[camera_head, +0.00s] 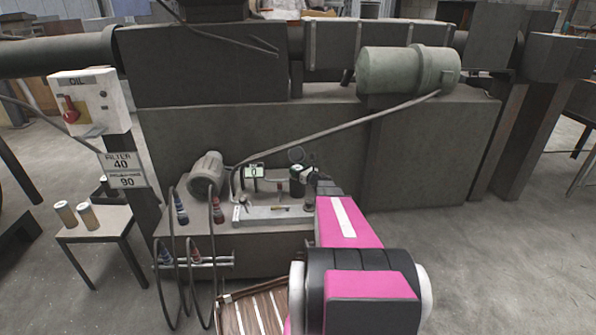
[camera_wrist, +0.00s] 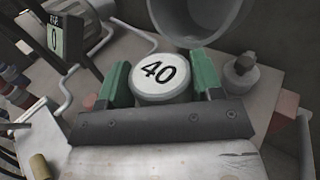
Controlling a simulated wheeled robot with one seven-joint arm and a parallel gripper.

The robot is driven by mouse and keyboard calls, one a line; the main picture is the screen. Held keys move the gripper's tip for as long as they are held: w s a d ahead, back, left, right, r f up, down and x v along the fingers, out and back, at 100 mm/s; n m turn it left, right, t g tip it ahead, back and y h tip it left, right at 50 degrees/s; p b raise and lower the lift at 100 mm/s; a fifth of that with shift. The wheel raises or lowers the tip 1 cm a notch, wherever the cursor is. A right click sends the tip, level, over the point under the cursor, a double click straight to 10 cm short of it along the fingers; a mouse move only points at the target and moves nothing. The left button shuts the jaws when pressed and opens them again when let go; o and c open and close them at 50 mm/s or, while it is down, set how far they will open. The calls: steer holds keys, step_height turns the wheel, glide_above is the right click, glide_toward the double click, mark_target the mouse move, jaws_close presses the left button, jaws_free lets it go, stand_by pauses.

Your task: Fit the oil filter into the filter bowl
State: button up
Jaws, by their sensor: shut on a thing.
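The oil filter (camera_wrist: 158,80) shows its round white top marked 40 in the wrist view. My gripper (camera_wrist: 164,86) is shut on it, with a green finger on each side. The filter's lower body is hidden behind the gripper. In the head view my gripper (camera_head: 299,176) is over the right part of the bench top, and the filter is too small there to make out clearly. A grey open-mouthed round vessel (camera_wrist: 200,20), perhaps the filter bowl, is just beyond the filter in the wrist view. I cannot tell whether the filter touches anything below.
A display reading 0 (camera_head: 254,171) stands on the metal bench (camera_head: 240,240). A grey motor-like cylinder (camera_head: 205,173) and hoses are at its left. Two more filters (camera_head: 76,215) stand on a small side table (camera_head: 95,226). A sign (camera_head: 124,170) reads FILTER 40. A slatted crate (camera_head: 250,312) is below.

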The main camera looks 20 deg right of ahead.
steer(key=shift+f, duration=0.15)
steer(key=o, duration=1.3)
